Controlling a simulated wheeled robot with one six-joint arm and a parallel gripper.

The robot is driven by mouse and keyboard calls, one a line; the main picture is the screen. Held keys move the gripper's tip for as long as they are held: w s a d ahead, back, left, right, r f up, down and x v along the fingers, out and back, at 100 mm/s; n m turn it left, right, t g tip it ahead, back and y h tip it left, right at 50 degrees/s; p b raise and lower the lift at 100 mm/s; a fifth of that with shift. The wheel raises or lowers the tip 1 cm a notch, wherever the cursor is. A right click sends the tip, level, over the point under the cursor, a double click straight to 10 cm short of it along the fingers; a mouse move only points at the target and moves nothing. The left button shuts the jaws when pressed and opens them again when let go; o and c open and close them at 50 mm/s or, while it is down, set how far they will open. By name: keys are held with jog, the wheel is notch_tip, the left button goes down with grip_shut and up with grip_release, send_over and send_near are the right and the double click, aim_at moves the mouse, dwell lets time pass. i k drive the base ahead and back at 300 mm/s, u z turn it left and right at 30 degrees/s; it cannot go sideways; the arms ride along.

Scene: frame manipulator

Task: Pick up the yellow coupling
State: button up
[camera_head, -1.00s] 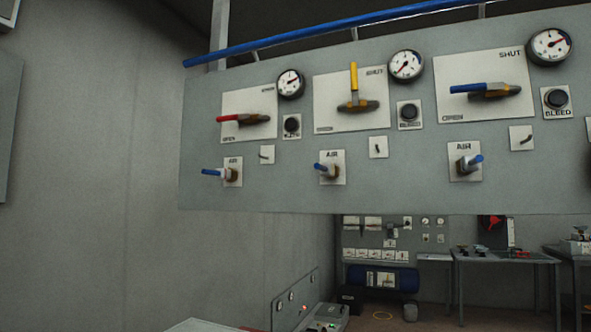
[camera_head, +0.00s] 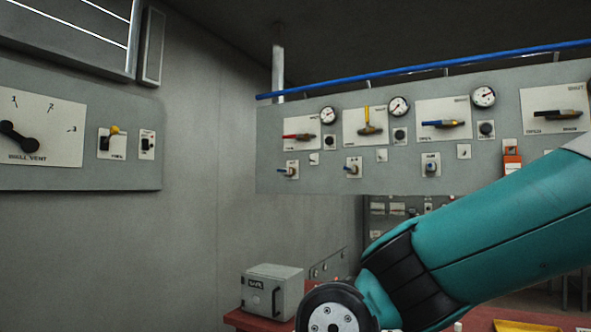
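I cannot make out a yellow coupling in this view. A flat yellow thing (camera_head: 512,326) shows at the bottom edge on the red bench, cut off by the frame, and I cannot tell what it is. My teal arm crosses the lower right and hides part of the bench. My gripper is outside the picture.
A grey safe (camera_head: 272,291) stands on the left of the red bench (camera_head: 243,319). Behind hangs a grey valve panel (camera_head: 390,174) with coloured levers and gauges, under a blue pipe (camera_head: 430,68). A wall-vent panel (camera_head: 85,178) is at left.

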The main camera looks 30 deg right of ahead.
aim_at(350, 169)
jog(key=u, duration=0.05)
jog(key=i, duration=2)
jog(key=z, duration=1.1)
jog(key=i, duration=0.75)
jog(key=z, duration=0.85)
